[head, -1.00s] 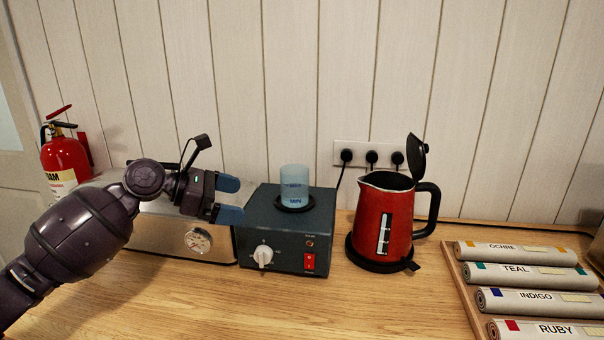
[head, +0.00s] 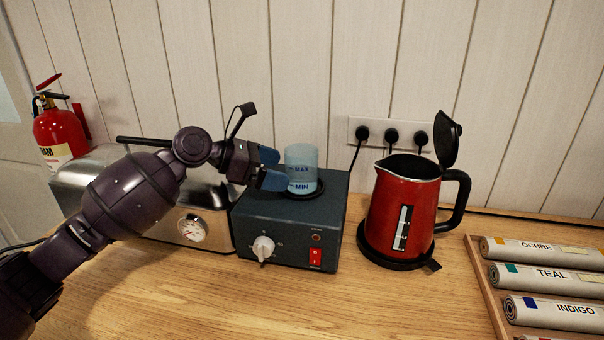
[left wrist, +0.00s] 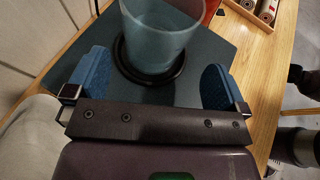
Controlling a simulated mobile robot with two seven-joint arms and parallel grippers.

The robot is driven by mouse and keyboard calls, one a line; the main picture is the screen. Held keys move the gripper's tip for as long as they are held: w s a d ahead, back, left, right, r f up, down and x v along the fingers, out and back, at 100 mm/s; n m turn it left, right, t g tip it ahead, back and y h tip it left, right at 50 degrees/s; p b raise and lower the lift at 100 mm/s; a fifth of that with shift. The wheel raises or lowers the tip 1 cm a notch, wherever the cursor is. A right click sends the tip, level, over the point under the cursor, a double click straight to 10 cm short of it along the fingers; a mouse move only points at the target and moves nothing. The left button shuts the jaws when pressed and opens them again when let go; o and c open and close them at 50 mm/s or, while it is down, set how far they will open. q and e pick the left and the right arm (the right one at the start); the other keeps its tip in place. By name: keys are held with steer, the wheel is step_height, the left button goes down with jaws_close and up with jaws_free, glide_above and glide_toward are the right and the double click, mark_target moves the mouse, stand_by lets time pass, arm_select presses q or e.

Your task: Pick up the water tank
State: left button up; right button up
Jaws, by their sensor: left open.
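The water tank (head: 301,168) is a translucent pale blue cup with MAX and MIN marks. It stands upright in a black ring on top of a dark blue-grey box (head: 290,232). It also shows in the left wrist view (left wrist: 161,38). My left gripper (head: 270,170) is open, with its blue fingers pointing at the tank from the left. In the left wrist view the fingers are apart, and the tank stands just ahead, between their lines. I cannot tell whether a finger touches it. My right gripper is not in view.
A red kettle (head: 395,215) with its lid up stands right of the box, its cord running to a wall socket. A steel case with a gauge (head: 193,229) is at the left, below my arm. A wooden tray of labelled rolls (head: 484,279) lies at the right.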

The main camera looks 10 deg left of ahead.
mark_target(295, 169)
arm_select(q)
steer(key=x, duration=0.2)
steer(key=b+x, duration=0.1)
steer(key=x, duration=0.1)
steer(key=shift+w, duration=0.4)
steer(key=shift+w+d, duration=0.1)
steer(key=shift+d, duration=0.15)
steer(key=c, duration=0.9)
steer(key=shift+c, duration=0.7)
steer(key=shift+r, duration=0.1)
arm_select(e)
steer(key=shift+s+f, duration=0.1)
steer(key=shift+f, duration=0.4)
arm_select(q)
steer(key=shift+r, duration=0.1)
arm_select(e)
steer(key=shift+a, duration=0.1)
